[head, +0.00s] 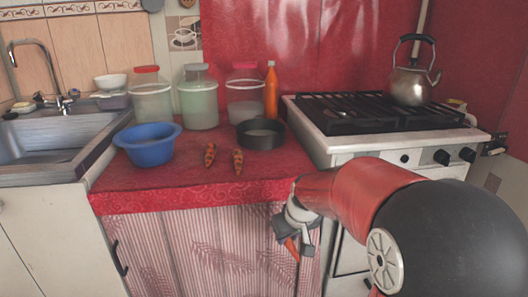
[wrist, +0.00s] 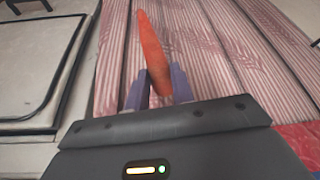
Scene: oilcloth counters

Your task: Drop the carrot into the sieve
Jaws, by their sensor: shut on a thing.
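My gripper (head: 294,243) is in front of the counter, below the level of its top. It is shut on an orange carrot (head: 291,248), whose tip points down in the head view. In the wrist view the carrot (wrist: 154,54) sticks out from between the two purple-grey fingers (wrist: 158,88). The sieve (head: 260,134) looks like a dark round pan with a low rim. It stands on the red counter, farther back and to the left of my gripper. Its inside is mostly hidden, and no content shows.
On the red counter (head: 187,188) lie two brown-orange pieces (head: 210,154), maybe carrots or pastries. A blue bowl (head: 148,150) stands left, with jars (head: 199,105) and an orange bottle (head: 271,90) behind. The stove (head: 345,136) with a kettle (head: 409,86) is right, the sink (head: 50,140) left.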

